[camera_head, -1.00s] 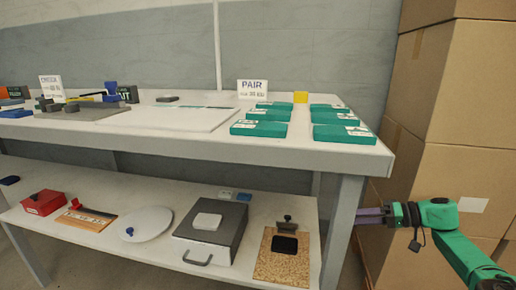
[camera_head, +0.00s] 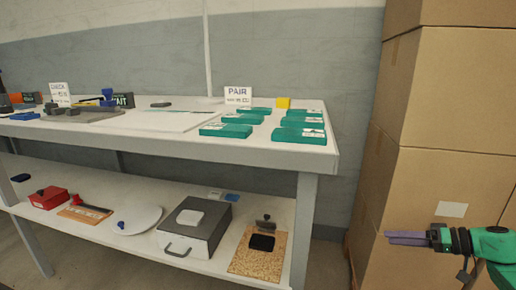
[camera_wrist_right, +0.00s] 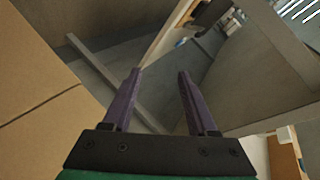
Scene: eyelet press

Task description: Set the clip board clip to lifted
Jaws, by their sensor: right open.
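The clip board (camera_head: 245,262) is a speckled tan board lying on the lower shelf at its right end. Its dark grey metal clip (camera_head: 265,223) stands at the board's back edge. A black pad (camera_head: 262,242) lies on the board in front of the clip; whether it belongs to the clip, I cannot tell. My right gripper (camera_head: 388,239) is to the right of the bench, apart from the clip board, in front of the cardboard boxes. In the right wrist view its purple fingers (camera_wrist_right: 160,75) are spread with nothing between them. My left gripper is not in view.
The bench's right front leg (camera_head: 303,230) stands between my right gripper and the clip board. A grey box with a handle (camera_head: 180,247) is left of the board. Tall cardboard boxes (camera_head: 440,110) stand at right. The upper bench top (camera_head: 275,155) overhangs the shelf.

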